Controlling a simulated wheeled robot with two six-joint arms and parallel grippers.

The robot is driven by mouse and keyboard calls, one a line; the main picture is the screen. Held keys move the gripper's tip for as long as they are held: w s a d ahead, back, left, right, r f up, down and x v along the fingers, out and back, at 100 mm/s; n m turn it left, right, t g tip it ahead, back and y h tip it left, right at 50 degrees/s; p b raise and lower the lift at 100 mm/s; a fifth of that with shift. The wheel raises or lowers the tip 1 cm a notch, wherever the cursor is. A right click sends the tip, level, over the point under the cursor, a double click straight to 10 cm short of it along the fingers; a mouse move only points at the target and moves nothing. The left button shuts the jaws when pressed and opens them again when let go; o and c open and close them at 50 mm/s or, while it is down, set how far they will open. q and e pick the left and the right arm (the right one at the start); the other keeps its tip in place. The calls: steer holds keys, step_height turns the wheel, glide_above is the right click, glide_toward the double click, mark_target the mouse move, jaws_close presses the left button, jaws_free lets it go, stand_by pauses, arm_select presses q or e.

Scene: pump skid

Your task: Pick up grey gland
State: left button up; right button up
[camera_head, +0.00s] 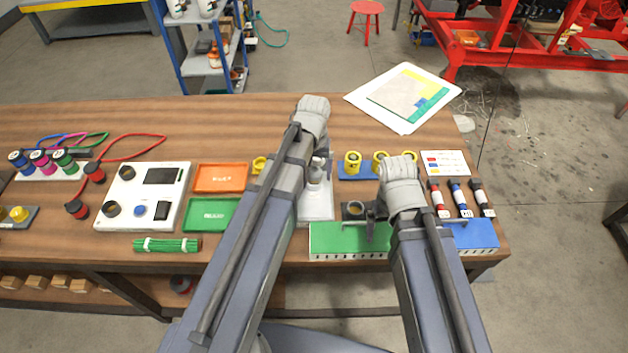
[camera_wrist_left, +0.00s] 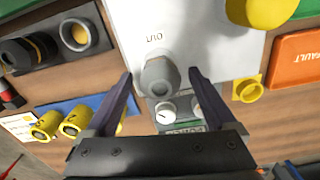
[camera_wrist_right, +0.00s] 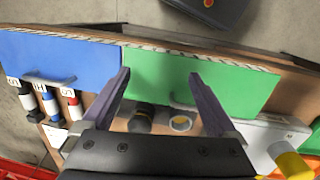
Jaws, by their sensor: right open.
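The grey gland (camera_wrist_left: 160,76) stands on a white box (camera_wrist_left: 190,28) marked I/O in the left wrist view. My left gripper (camera_wrist_left: 159,82) is open, with its fingertips on either side of the gland; I cannot tell whether they touch it. In the head view my left arm hides part of the white box (camera_head: 318,208). My right gripper (camera_wrist_right: 159,77) is open and empty, over the front of the bench by the green panel (camera_wrist_right: 195,70).
A blue holder with yellow parts (camera_head: 353,162) stands behind, right of the white box. Orange (camera_head: 221,178) and green (camera_head: 208,213) trays lie left of my left arm. A blue panel (camera_head: 474,235) and several coloured cylinders (camera_head: 459,198) are at the right bench end.

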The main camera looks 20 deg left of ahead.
mark_target(314, 169)
arm_select(q)
jaws_close()
stand_by(0.5)
steer(key=shift+r, duration=0.15)
arm_select(e)
steer(key=shift+r, duration=0.1)
arm_select(q)
step_height(314, 169, up, 10)
steer(key=p, duration=1)
arm_select(e)
step_height(314, 169, up, 10)
